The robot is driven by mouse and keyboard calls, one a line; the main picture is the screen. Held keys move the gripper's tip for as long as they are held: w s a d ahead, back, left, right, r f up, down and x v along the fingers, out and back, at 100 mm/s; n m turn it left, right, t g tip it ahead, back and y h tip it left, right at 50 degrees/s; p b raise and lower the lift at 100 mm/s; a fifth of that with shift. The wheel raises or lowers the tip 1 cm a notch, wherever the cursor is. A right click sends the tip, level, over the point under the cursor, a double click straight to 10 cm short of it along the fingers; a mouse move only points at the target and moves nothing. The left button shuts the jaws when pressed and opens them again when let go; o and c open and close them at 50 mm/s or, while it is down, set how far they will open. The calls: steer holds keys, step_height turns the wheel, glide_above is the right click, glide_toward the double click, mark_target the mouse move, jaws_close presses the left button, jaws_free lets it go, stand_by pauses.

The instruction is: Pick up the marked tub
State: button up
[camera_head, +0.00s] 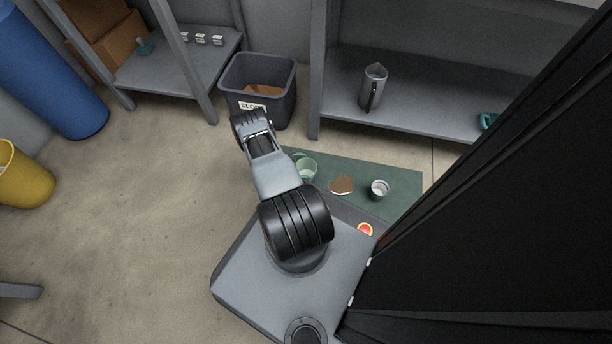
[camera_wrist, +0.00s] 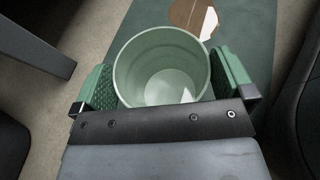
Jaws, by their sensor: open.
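A pale green tub (camera_wrist: 150,48) stands upright and open-topped between the fingers of my gripper (camera_wrist: 163,66) in the wrist view. The green ridged fingers are open, one on each side of it, and I cannot tell whether either touches the wall. The tub looks empty apart from a small white wedge shape on its floor. In the head view the tub (camera_head: 307,169) is on the dark green mat (camera_head: 400,172), just right of my arm, which hides most of my gripper. I cannot make out a clear mark on its outside.
A brown patch (camera_head: 342,185) and a small light cup (camera_head: 379,189) are on the mat to the right. A labelled dark bin (camera_head: 284,108) stands behind my arm. A metal jug (camera_head: 373,88) is on the shelf at the back.

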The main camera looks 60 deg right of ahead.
steer(key=shift+s+d+f, duration=0.1)
steer(key=shift+s+d, duration=0.1)
steer(key=shift+s, duration=0.05)
steer(key=c, duration=0.9)
